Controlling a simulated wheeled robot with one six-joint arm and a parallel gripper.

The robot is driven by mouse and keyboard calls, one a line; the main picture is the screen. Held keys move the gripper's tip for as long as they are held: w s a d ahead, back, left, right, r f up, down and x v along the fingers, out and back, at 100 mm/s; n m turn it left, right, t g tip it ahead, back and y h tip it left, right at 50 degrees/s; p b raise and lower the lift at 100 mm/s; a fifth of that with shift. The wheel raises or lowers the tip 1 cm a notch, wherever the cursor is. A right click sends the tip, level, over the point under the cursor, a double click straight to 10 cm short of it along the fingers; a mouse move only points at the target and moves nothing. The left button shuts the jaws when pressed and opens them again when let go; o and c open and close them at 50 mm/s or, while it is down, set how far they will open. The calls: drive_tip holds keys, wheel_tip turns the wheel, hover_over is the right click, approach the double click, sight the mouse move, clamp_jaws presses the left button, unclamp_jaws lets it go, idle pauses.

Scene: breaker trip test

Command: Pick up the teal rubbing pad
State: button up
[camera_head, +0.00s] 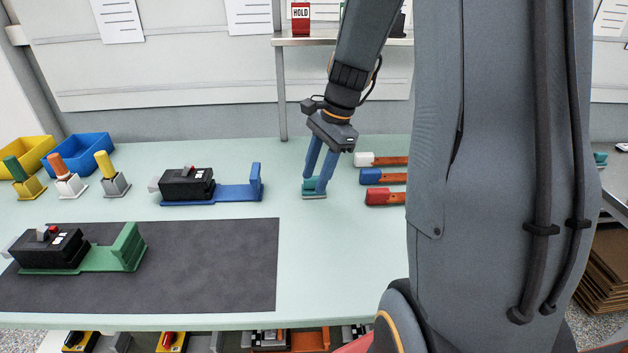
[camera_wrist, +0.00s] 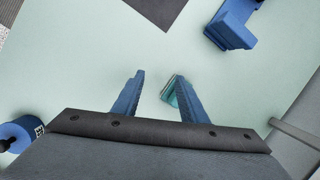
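The teal rubbing pad (camera_head: 313,194) stands on the pale green bench near its middle, with a light strip along its bottom. My gripper (camera_head: 316,183) points down over it, with its blue fingertips at the pad's height. In the wrist view the gripper (camera_wrist: 160,76) is open, with clear bench showing between the fingers. The pad (camera_wrist: 171,93) shows there against the inner side of the right finger, which hides part of it. I cannot tell whether that finger touches it. No grip on the pad shows.
White, blue and red-ended tools with brown handles (camera_head: 383,177) lie just right of the gripper. A blue fixture (camera_head: 235,192) with a black breaker stands left. A green fixture (camera_head: 112,258) sits on a dark mat (camera_head: 210,270). Bench in front of the pad is clear.

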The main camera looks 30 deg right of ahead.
sight(314, 177)
drive_tip(key=w+d+m, duration=0.1)
drive_tip(key=m, duration=0.1)
drive_tip(key=w+d+m, duration=0.1)
drive_tip(key=d, duration=0.1)
drive_tip(key=w+d+r+m+t+y+p, duration=0.1)
drive_tip(key=w+d+m, duration=0.1)
drive_tip(key=shift+w+m, duration=0.1)
drive_tip(key=shift+m, duration=0.2)
drive_tip(key=shift+a+p+x, duration=0.1)
drive_tip(key=shift+p+x, duration=0.4)
drive_tip(key=shift+x, duration=1.25)
drive_tip(key=shift+a+p+x, duration=0.15)
drive_tip(key=shift+p+x, duration=0.3)
drive_tip(key=shift+x, duration=1.35)
drive_tip(key=shift+r, duration=0.1)
drive_tip(key=c, duration=0.7)
drive_tip(key=shift+r+b, duration=0.85)
drive_tip(key=shift+r, duration=4.2)
drive_tip(key=o, duration=0.4)
drive_tip(key=shift+c, duration=1.2)
